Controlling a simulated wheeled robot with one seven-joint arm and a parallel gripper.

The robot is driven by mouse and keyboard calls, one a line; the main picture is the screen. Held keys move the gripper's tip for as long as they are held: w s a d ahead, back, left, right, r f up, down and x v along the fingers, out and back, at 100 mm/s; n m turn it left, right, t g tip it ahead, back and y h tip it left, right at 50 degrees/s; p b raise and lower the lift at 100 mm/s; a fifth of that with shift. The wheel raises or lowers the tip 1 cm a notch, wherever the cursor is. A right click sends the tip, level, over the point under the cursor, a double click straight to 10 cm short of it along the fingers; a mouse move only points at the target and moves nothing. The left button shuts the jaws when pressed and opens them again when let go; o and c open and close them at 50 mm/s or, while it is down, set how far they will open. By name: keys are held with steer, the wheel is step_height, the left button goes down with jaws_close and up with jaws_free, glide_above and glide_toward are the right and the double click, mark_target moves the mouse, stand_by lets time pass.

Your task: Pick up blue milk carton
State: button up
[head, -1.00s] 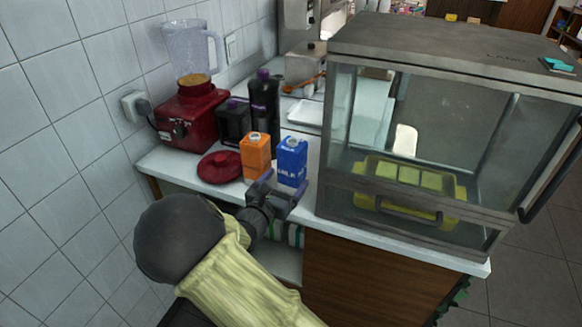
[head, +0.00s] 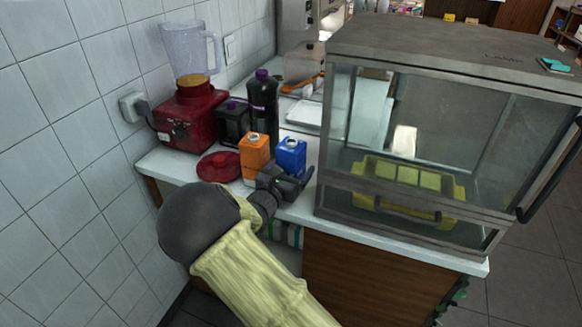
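The blue milk carton (head: 291,152) stands upright on the white counter, right of the orange carton (head: 255,152). Its upper part shows; its lower part is hidden behind my gripper (head: 290,172). My gripper is directly in front of the carton, at the counter's front edge. One dark finger points up at the carton's lower right, and the other lies toward its left side, near the orange carton. The fingers look spread apart, around or just before the carton's lower part. I cannot tell whether they touch it.
The glass display case (head: 420,120) with a yellow tray (head: 455,203) inside stands close on the right. A red lid (head: 218,166), red blender (head: 188,115) and dark bottle (head: 263,100) stand to the left and behind. The tiled wall is at left.

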stand_by(0.3)
steer(key=c, duration=1.3)
steer(key=shift+r, duration=0.1)
step_height(320, 180, up, 18)
steer(key=shift+f+p, duration=0.1)
steer(key=shift+p, duration=1)
steer(key=shift+d, duration=0.1)
